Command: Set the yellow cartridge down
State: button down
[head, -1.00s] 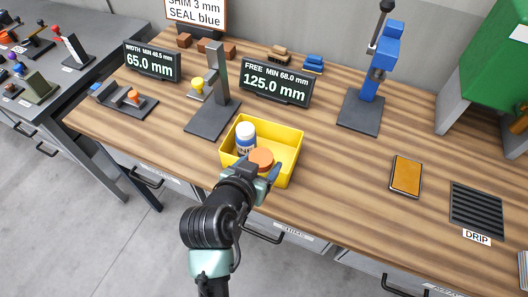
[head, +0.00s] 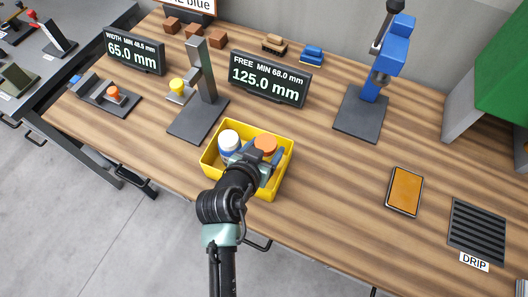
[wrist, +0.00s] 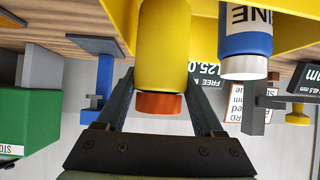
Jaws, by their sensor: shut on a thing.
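The yellow cartridge (wrist: 163,45) has an orange cap (wrist: 160,104). My gripper (wrist: 158,85) is shut on it, with one finger on either side near the cap end. In the head view the orange cap (head: 265,144) shows inside the outline of the yellow bin (head: 289,163), in its right part. The cartridge's body is mostly hidden there by my gripper (head: 256,158) and the bin. I cannot tell whether its far end touches the bin floor.
A blue-and-white bottle (head: 229,141) stands in the bin left of the cartridge; it also shows in the wrist view (wrist: 245,40). A grey stand (head: 198,118), a display (head: 270,79) and a blue press (head: 361,113) stand behind.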

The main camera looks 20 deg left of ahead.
jog(key=shift+w+f, duration=0.1)
jog(key=shift+f, duration=2.1)
jog(key=shift+f, duration=0.1)
jog(key=shift+c, duration=1.5)
grip_release()
jog(key=shift+s+r, duration=0.2)
jog(key=shift+s, duration=0.1)
jog(key=b+v, duration=0.2)
jog(key=v, duration=0.9)
jog(key=shift+r, duration=0.25)
